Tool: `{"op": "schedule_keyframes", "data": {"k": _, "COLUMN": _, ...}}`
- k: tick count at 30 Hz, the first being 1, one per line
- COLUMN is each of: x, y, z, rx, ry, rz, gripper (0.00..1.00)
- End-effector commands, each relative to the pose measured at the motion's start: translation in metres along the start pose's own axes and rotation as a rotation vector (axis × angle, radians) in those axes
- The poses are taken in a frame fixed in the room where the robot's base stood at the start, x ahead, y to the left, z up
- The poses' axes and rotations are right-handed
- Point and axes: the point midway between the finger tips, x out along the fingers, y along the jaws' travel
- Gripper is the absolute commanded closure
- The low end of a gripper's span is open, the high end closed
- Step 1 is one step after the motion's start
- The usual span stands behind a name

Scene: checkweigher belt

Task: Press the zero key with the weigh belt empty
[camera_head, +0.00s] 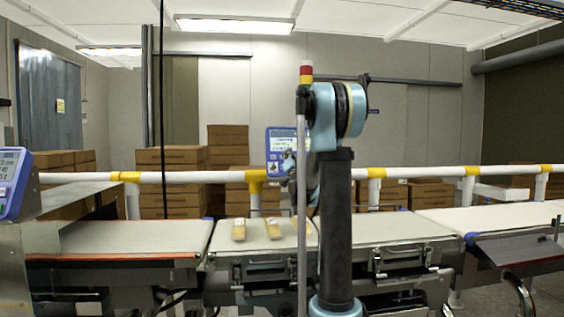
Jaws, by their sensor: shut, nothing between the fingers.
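A blue-framed display panel (279,139) stands behind the conveyor line near the middle. Its keys are too small to read, and my arm covers its right side. My gripper (288,164) appears small in front of the panel's lower part, shut and empty; whether it touches the panel I cannot tell. Two pale yellow packs, one on the left (239,229) and one on the right (273,229), lie on the middle belt section (224,240). A bit of yellow shows beside my arm, perhaps another pack. Which section is the weigh belt is not clear.
A second blue display (10,183) is at the left edge. The left belt (135,238), the belt right of my arm (385,228) and the far-right belt (490,217) look bare. A white rail (200,177) runs behind the belts, with stacked cartons (172,157) beyond.

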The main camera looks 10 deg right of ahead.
Motion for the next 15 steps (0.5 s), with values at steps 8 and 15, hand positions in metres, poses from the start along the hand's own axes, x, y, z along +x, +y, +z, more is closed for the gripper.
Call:
{"op": "schedule_keyframes", "data": {"k": 8, "x": 0.020, "y": 0.015, "z": 0.015, "rx": 0.000, "ry": 0.000, "rz": 0.000, "gripper": 1.00}}
{"op": "schedule_keyframes", "data": {"k": 15, "x": 0.028, "y": 0.021, "z": 0.021, "rx": -0.001, "ry": 0.000, "rz": 0.000, "gripper": 1.00}}
